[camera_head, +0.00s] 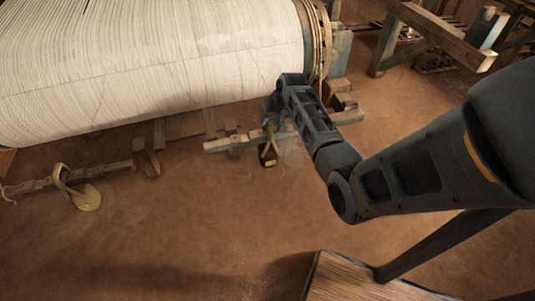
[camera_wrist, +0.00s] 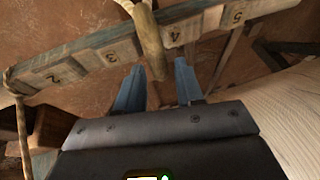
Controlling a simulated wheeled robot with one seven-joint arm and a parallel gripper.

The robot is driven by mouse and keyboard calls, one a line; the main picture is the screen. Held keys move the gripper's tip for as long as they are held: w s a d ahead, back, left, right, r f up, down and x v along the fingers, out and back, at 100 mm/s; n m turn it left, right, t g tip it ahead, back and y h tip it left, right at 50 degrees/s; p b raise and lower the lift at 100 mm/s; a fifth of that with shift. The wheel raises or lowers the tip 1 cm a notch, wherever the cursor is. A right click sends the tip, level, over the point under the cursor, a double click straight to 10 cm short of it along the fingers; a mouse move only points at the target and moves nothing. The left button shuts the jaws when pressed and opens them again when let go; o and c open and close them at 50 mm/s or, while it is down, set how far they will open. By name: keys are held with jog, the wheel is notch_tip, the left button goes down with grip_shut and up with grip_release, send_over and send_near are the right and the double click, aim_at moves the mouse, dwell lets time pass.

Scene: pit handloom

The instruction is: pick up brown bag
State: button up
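A small tan-brown bag-like thing (camera_head: 269,156) hangs at a wooden bar just below my gripper (camera_head: 271,122) in the head view. In the wrist view, a tan rounded strap or neck (camera_wrist: 150,38) crosses the numbered bar, its end near the gap between my two blue fingertips (camera_wrist: 159,68). The fingers are apart, and I see no contact. The rest of the bag is hidden or hard to make out. A second tan looped thing (camera_head: 84,197) hangs over another bar at the left. I cannot tell for sure which is the brown bag.
A large roll of white thread (camera_head: 150,60) stands close behind and left of my gripper. The numbered wooden bar (camera_wrist: 95,58) runs across in front of the fingers. A wooden frame (camera_head: 435,32) stands at the upper right. The brown floor (camera_head: 190,215) in front is open.

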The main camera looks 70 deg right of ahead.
aim_at(268, 122)
jog(key=shift+x, duration=1.7)
jog(key=shift+c, duration=0.2)
grip_shut()
jog(key=shift+s, duration=0.1)
jog(key=shift+d+r, duration=0.1)
jog(key=shift+r, duration=0.05)
